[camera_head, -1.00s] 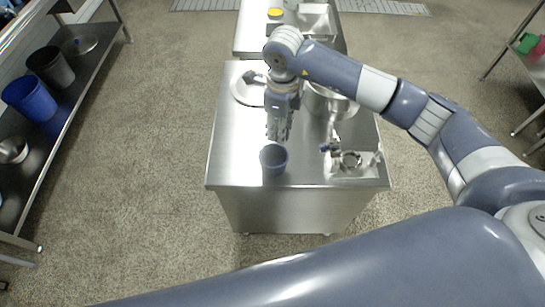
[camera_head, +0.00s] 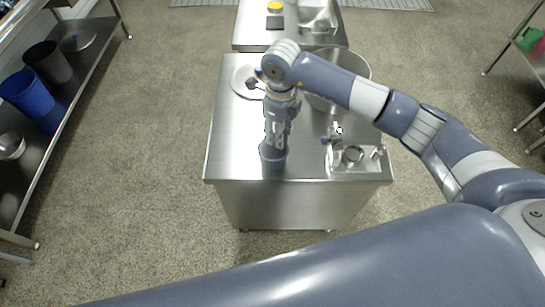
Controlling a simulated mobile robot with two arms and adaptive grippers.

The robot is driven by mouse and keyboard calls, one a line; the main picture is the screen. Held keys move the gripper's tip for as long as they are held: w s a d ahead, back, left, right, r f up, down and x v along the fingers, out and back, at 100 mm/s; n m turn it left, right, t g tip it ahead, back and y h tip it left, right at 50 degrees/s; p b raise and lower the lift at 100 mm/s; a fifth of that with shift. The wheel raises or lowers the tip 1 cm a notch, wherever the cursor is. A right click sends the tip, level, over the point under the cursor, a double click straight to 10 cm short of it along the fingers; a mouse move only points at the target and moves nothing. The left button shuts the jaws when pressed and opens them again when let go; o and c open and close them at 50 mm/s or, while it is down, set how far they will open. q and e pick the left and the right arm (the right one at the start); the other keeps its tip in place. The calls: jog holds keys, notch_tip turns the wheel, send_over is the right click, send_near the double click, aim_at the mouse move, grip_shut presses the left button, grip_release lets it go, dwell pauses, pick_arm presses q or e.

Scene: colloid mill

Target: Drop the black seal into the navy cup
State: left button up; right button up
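The navy cup (camera_head: 272,158) stands upright near the front edge of the steel table. My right gripper (camera_head: 276,143) points straight down at the cup's mouth, and its fingertips overlap the rim in this view. The fingers are too small and partly hidden to tell whether they are open or shut. I cannot make out the black seal for certain; a small dark shape (camera_head: 251,84) shows at the white plate (camera_head: 238,83), beside my wrist. My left gripper is out of view.
A large steel pot (camera_head: 354,66) stands behind my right arm. A metal fitting (camera_head: 353,157) lies on a tray at the table's front right. A second table (camera_head: 252,33) behind holds a yellow-topped item (camera_head: 275,7). The left shelf holds a blue bin (camera_head: 27,93).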

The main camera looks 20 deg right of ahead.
jog(key=o, duration=0.9)
jog(key=shift+o, duration=0.2)
jog(key=shift+r, duration=0.15)
notch_tip(320, 180, up, 12)
